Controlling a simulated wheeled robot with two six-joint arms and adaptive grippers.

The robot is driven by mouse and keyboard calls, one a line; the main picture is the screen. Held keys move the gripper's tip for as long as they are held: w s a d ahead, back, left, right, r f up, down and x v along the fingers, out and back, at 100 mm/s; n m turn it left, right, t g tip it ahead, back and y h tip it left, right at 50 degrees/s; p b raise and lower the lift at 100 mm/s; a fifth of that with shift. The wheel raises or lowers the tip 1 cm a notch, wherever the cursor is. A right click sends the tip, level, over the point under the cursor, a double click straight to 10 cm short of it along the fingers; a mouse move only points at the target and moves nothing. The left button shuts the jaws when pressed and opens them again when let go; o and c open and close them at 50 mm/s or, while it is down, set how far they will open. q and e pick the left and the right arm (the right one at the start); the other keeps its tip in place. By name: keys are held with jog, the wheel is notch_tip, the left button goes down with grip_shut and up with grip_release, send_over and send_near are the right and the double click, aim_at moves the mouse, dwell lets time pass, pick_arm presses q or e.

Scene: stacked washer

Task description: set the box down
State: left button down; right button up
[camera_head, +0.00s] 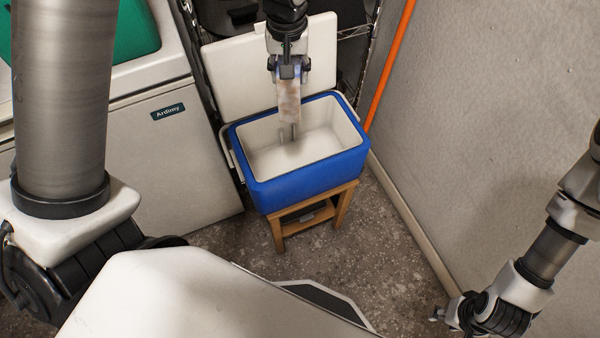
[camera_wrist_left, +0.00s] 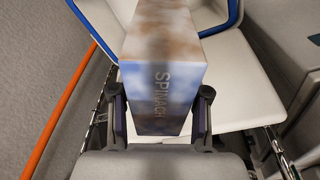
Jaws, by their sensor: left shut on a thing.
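A box (camera_head: 289,103) with a mottled brown and white face hangs over the open blue cooler (camera_head: 310,181). In the left wrist view the box (camera_wrist_left: 162,65) reads SPINACH and shows blue and white below a brownish top. My left gripper (camera_head: 289,72) is shut on its upper end, with a finger on either side of it in the left wrist view (camera_wrist_left: 160,120). The box's lower end is over the white interior; its exact height above the cooler floor is unclear. My right gripper (camera_head: 446,313) is low at the right, away from the cooler, and its jaw opening is unclear.
The cooler's white lid (camera_head: 235,72) stands open behind it. The cooler rests on a small wooden stool (camera_head: 310,214). A white appliance (camera_head: 160,150) is at left; a grey wall (camera_head: 480,110) and orange pole (camera_head: 391,65) are at right. Floor (camera_head: 385,255) in front is partly clear.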

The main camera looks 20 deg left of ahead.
pick_arm(q)
jog(key=s+a+f+n+b, duration=0.1)
jog(key=f+b, duration=0.7)
jog(key=f, duration=0.1)
jog(key=s+a+f+n+b, duration=0.2)
jog(key=f+b, duration=0.6)
jog(key=f, duration=0.1)
jog(key=s+a+f+n+y+b, duration=0.1)
jog(key=s+f+n+b, duration=0.1)
jog(key=f+b, duration=0.6)
jog(key=shift+a+f+b, duration=0.25)
jog(key=shift+f+b, duration=0.05)
jog(key=shift+f, duration=0.45)
jog(key=shift+f, duration=0.2)
jog(key=c, duration=0.6)
grip_release()
jog(key=shift+o, duration=0.2)
jog(key=shift+r, duration=0.1)
